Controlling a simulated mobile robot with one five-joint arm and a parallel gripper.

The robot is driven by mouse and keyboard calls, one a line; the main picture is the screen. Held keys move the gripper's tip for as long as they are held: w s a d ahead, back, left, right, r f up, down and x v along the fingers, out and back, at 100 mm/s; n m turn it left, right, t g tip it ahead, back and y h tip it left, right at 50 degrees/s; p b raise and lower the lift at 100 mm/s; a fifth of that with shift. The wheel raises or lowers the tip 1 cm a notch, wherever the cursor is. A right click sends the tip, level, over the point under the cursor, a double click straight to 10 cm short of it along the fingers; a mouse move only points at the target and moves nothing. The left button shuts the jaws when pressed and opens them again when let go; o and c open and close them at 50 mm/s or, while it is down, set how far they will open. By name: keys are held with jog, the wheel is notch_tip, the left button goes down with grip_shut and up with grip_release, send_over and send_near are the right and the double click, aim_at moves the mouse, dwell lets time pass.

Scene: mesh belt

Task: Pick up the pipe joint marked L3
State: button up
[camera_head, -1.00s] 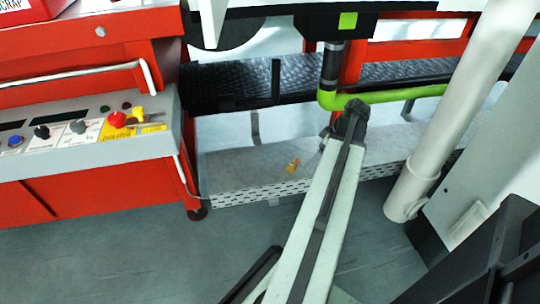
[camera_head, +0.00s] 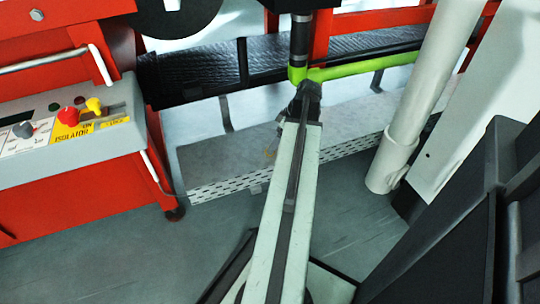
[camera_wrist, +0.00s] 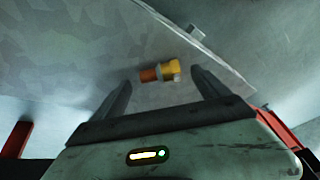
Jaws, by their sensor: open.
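An orange and yellow pipe joint (camera_wrist: 160,71) lies on a grey surface in the wrist view; no L3 mark can be read on it. In the head view a faint yellow spot, probably the same joint (camera_head: 270,154), shows on the mesh belt (camera_head: 215,165), just left of my arm. My gripper (camera_wrist: 159,78) is open and empty. In the wrist view its two dark fingers stand left and right of the joint, with gaps on both sides. How far the fingertips are from the joint is unclear. In the head view my arm hides the gripper.
A red cabinet with a control panel (camera_head: 60,130) stands at the left. A green pipe (camera_head: 360,68) and a black textured belt (camera_head: 195,70) run above the mesh belt. A white post (camera_head: 415,110) stands right of my arm.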

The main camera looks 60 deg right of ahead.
jog(key=shift+b+x, duration=0.35)
jog(key=shift+x, duration=0.7)
jog(key=shift+r, duration=0.1)
jog(key=shift+c, duration=0.6)
jog(key=c, duration=1.6)
jog(key=shift+o, duration=0.2)
